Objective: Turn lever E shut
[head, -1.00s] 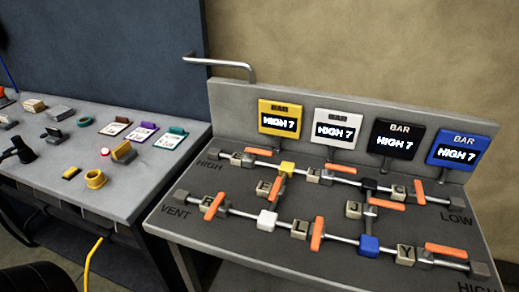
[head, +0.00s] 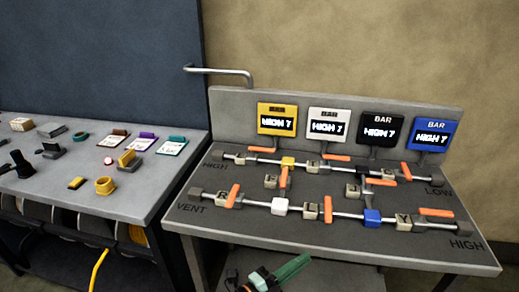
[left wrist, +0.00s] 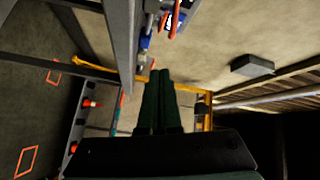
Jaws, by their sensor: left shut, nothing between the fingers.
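The sloped valve panel (head: 380,222) fills the right of the head view. A block (head: 271,182) whose small letter looks like E sits left of the short branch between the yellow and white blocks. The orange lever (head: 283,178) beside it lies roughly along that branch. My left gripper (head: 306,261), with green fingers, is low in front of the panel's front edge, well apart from the lever. Its fingers are shut and empty, and they show together in the left wrist view (left wrist: 160,78). My right gripper is in neither view.
Yellow (head: 277,118), white (head: 327,127), black (head: 379,131) and blue (head: 430,134) gauges stand behind the panel, all reading HIGH 7. Several other orange levers sit along the pipes.

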